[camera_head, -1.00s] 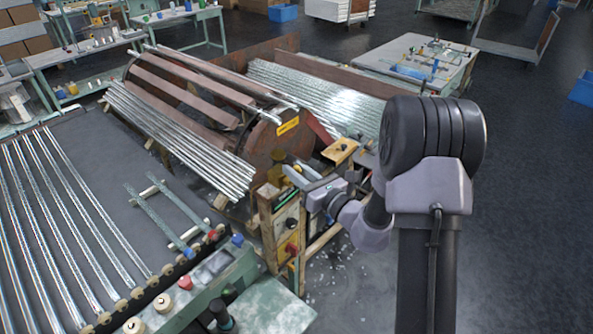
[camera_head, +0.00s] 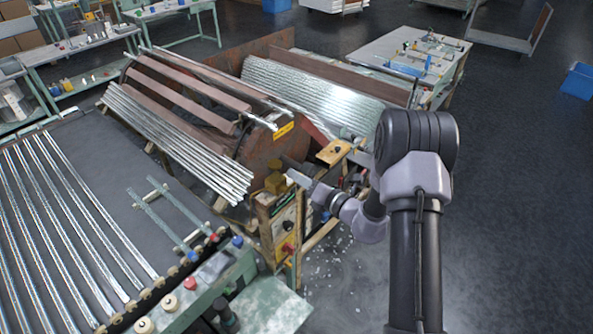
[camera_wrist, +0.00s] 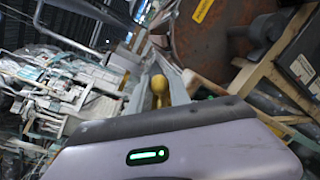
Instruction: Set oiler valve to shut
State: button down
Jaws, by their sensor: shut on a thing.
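The oiler valve is a brass-yellow fitting (camera_head: 274,182) on top of a wooden-framed control post, beside the rusty drum. In the wrist view a rounded yellow knob (camera_wrist: 160,84) stands between my fingers. My gripper (camera_head: 297,177) reaches in from the right at the fitting and is shut on this yellow part. The gripper body fills the bottom of the wrist view and hides the knob's lower end. I cannot clearly tell the valve's handle angle.
The rusty drum (camera_head: 262,158) with metal tubes lies just behind the post. The post (camera_head: 285,232) carries a red knob (camera_head: 287,249). A green bench (camera_head: 262,312) stands in front. Open floor (camera_head: 510,220) lies to the right.

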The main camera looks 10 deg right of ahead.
jog(key=shift+w+d+f+m+g+y+p, duration=0.2)
jog(key=shift+f+m+p, duration=0.3)
jog(key=shift+m, duration=0.75)
jog(key=shift+w+d+f+m+g+y+p, duration=0.2)
jog(key=shift+f+m+p, duration=0.3)
jog(key=shift+m, duration=0.7)
jog(key=shift+s+d+f+m+g+y+p, duration=0.1)
jog(key=shift+f+m+g+p, duration=0.4)
jog(key=shift+m, duration=0.75)
jog(key=shift+f, duration=0.2)
jog(key=c, duration=1.2)
grip_release()
jog(key=b+v, duration=0.1)
jog(key=v, duration=1.6)
jog(key=shift+s+f, duration=0.25)
